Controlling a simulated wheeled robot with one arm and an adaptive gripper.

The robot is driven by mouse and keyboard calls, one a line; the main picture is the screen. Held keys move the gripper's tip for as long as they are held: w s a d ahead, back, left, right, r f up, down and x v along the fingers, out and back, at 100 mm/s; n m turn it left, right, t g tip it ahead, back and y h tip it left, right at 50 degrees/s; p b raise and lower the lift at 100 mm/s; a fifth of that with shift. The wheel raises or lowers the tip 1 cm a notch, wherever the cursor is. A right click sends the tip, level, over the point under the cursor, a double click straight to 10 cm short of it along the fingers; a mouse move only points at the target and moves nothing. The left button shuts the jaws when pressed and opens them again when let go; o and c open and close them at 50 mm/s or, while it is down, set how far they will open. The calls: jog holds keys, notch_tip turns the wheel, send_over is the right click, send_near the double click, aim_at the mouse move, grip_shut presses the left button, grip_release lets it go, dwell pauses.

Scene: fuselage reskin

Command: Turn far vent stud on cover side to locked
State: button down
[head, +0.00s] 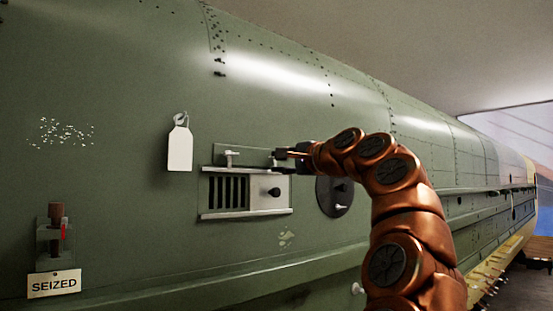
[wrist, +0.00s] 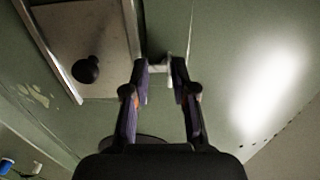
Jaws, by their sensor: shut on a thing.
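The vent has a dark slotted grille (head: 228,190) on its left and a pale cover plate (head: 262,196) with a black knob (head: 274,192) on its right. The cover and knob (wrist: 87,69) also show at the upper left of the wrist view. A near stud (head: 231,157) with a pale cross handle stands above the grille. My gripper (head: 279,160) is at the far stud, above the cover side. In the wrist view my gripper (wrist: 161,72) is shut on this stud (wrist: 160,66), a small pale piece between the fingertips. Its turn angle is mostly hidden by the fingers.
Metal rails (head: 245,214) run along the vent. A round dark plate (head: 336,195) with a knob is just right of it, partly behind my arm. A white tag (head: 180,148) hangs to the left. A SEIZED sign (head: 54,283) sits below a rusty pin (head: 56,222) at lower left.

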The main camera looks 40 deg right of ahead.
jog(key=shift+w+d+f, duration=0.2)
jog(key=shift+w+f, duration=0.05)
jog(key=shift+f, duration=0.45)
jog(key=c, duration=1.3)
grip_release()
jog(key=shift+c, duration=0.2)
jog(key=shift+o, duration=0.7)
jog(key=shift+d, duration=0.25)
jog(key=shift+o, duration=1)
jog(key=shift+r, duration=0.1)
jog(key=o, duration=0.4)
jog(key=shift+a+r, duration=0.25)
jog(key=shift+a, duration=0.05)
jog(key=shift+c, duration=0.2)
jog(key=shift+s+r, duration=0.1)
